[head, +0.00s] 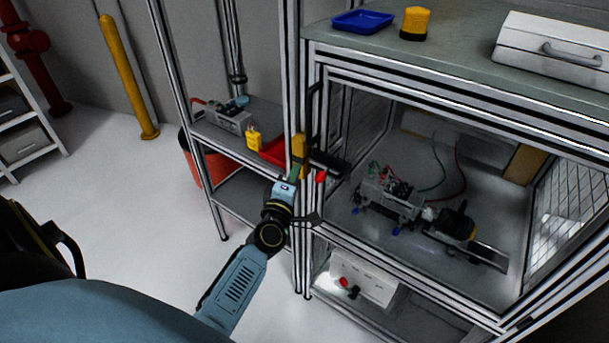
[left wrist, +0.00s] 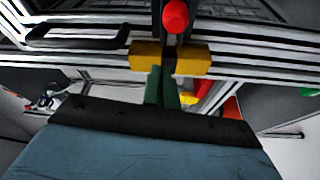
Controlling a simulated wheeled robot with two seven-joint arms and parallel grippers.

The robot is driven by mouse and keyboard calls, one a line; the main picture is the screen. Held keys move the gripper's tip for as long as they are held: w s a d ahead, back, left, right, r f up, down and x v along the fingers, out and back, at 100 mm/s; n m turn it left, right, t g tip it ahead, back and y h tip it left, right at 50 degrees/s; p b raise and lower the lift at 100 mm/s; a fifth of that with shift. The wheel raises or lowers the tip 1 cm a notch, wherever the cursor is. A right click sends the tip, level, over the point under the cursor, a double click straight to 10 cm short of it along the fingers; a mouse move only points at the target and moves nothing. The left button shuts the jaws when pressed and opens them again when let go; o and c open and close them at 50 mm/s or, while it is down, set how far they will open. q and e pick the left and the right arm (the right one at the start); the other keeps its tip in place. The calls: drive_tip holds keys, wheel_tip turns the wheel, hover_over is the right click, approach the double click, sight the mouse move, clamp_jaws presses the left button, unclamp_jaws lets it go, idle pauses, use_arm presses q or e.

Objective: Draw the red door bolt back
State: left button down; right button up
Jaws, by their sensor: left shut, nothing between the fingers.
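The red knob of the door bolt (head: 322,177) shows at the front left post of the cabinet, beside a dark bar. In the left wrist view the red knob (left wrist: 175,16) is at the top, above a yellow block (left wrist: 190,60) with a dark middle. The yellow block (head: 299,145) also shows on the post in the head view. My left gripper (head: 294,172) is at the post, left of the knob. Its green fingers (left wrist: 161,84) are together and empty, with tips at or very near the yellow block's lower edge; contact is unclear. My right gripper is not in view.
The cabinet's front opening shows a wired device (head: 390,195) inside. A side shelf (head: 265,122) left of the post holds a red tray (head: 272,152) and a yellow item (head: 253,140). A black handle (left wrist: 78,36) is near the bolt.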

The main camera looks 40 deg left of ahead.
use_arm(q)
drive_tip(key=v, duration=0.8)
drive_tip(key=shift+s, duration=0.3)
drive_tip(key=s+d+f+m+g+h, duration=0.2)
drive_tip(key=s+d+f+m+g, duration=0.15)
drive_tip(key=f, duration=0.75)
drive_tip(key=s+d+f+m+g+h, duration=0.2)
drive_tip(key=s+d+f+m, duration=0.25)
drive_tip(key=f, duration=0.55)
drive_tip(key=s+d+f+m+g+h, duration=0.3)
drive_tip(key=s+f+m, duration=0.2)
drive_tip(key=f, duration=0.6)
drive_tip(key=s+a+f+m+g, duration=0.1)
drive_tip(key=s+f+m+g, duration=0.3)
drive_tip(key=s, duration=0.9)
drive_tip(key=s+a+f+m+g, duration=0.1)
drive_tip(key=s+f+m+g, duration=0.3)
drive_tip(key=s+f, duration=0.5)
drive_tip(key=s+m, duration=0.1)
drive_tip(key=s, duration=0.2)
drive_tip(key=shift+s+y, duration=0.4)
drive_tip(key=shift+d, duration=0.1)
